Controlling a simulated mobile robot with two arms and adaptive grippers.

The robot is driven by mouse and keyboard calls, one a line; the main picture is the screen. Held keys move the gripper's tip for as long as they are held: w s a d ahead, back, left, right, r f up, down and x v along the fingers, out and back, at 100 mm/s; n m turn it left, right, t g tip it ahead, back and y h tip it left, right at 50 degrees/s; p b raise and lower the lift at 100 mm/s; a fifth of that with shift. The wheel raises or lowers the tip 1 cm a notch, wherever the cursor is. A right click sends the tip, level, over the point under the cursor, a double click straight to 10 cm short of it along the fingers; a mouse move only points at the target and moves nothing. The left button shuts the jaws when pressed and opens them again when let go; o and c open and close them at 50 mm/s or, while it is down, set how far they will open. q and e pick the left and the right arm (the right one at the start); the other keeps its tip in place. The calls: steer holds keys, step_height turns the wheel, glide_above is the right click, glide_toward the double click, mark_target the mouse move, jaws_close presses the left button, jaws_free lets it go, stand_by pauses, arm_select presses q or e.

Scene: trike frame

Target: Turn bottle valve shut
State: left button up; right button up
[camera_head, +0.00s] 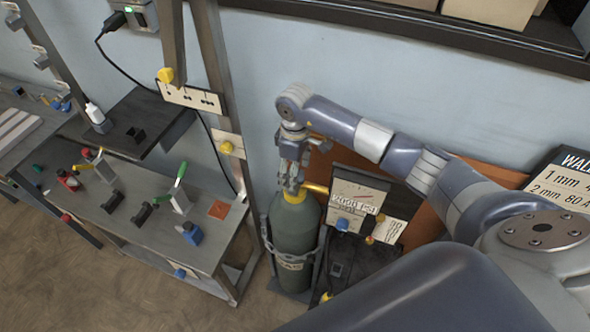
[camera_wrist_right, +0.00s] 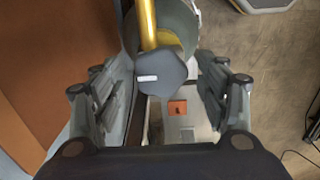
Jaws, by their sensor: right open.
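The gas bottle (camera_head: 294,232) is a dark green cylinder standing upright by the wall, and its rounded top also shows in the right wrist view (camera_wrist_right: 181,25). A brass fitting (camera_head: 317,188) sticks out at its top. The valve knob (camera_wrist_right: 160,82) is dark grey and faceted with a small white mark; in the head view my gripper hides it. My right gripper (camera_head: 291,178) is over the bottle's top, pointing down. In the wrist view its two fingers (camera_wrist_right: 158,92) stand apart on either side of the knob, with gaps visible. My left gripper is out of view.
A panel with a gauge label (camera_head: 353,198) and coloured knobs stands just right of the bottle. A metal upright and workbench (camera_head: 150,235) with clamps are to its left. A shelf (camera_head: 480,35) overhangs the wall behind. Floor (camera_head: 60,280) is clear at front left.

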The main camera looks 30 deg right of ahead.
step_height(320, 180, up, 12)
stand_by(0.5)
steer(key=shift+s+f, duration=0.1)
